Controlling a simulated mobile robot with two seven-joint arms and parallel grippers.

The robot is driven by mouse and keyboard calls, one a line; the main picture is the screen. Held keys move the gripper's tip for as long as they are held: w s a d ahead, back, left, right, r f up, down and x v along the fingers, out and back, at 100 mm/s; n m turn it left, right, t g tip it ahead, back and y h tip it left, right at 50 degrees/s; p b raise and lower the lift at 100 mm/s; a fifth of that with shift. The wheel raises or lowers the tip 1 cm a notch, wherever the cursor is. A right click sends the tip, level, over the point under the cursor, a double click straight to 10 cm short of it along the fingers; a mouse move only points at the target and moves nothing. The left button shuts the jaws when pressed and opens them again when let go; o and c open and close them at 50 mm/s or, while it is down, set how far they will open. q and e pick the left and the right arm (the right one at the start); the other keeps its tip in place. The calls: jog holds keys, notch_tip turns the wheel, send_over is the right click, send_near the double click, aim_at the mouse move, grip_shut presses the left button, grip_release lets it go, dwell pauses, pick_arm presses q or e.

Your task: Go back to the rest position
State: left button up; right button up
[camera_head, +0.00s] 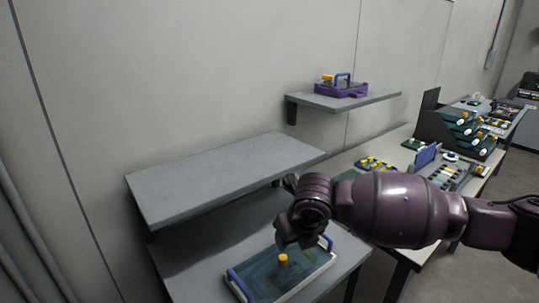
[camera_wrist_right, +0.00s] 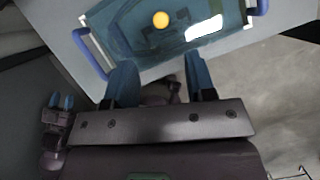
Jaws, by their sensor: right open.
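My right gripper (camera_head: 295,243) comes in from the right in the head view, over the far part of a tray on the lower grey table. In the right wrist view its two blue fingers (camera_wrist_right: 159,62) are apart with nothing between them. The tray (camera_head: 318,277) has a pale rim, blue end handles and a teal surface with a yellow knob (camera_head: 283,260). The knob also shows beyond the fingertips in the wrist view (camera_wrist_right: 161,20). My left gripper (camera_wrist_right: 61,103) seems to show small at the left of the wrist view; its opening is unclear.
A raised grey shelf (camera_head: 220,175) stands bare behind the tray. A wall shelf (camera_head: 345,101) holds a purple tray (camera_head: 341,89) with a blue handle. The right-hand bench has yellow-topped parts (camera_head: 375,163), a blue panel (camera_head: 426,155) and a dark rack (camera_head: 433,127). My right arm hides part of the bench.

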jog(key=w+a+r+m+t+y, duration=0.2)
jog(key=a+r+m+t+y, duration=0.55)
jog(key=m, duration=1.05)
jog(key=s+d+f+m+t+h, duration=0.2)
jog(key=s+d+f+m, duration=0.4)
jog(key=d+f+m, duration=0.25)
jog(key=s+d+f+m+t+h, duration=0.25)
jog(key=s+d+f+m, duration=0.25)
jog(key=d+f+m, duration=0.4)
jog(key=s+d+f+m+g+h, duration=0.1)
jog(key=s+d+f, duration=0.4)
jog(key=s, duration=0.5)
jog(key=s+d+f+m+g+h, duration=0.2)
jog(key=s+d+f+g+h, duration=0.1)
jog(key=s+f, duration=0.5)
jog(key=shift+s+d+f+g+h, duration=0.4)
jog(key=shift+s+d+g, duration=0.2)
jog(key=shift+s+d, duration=0.45)
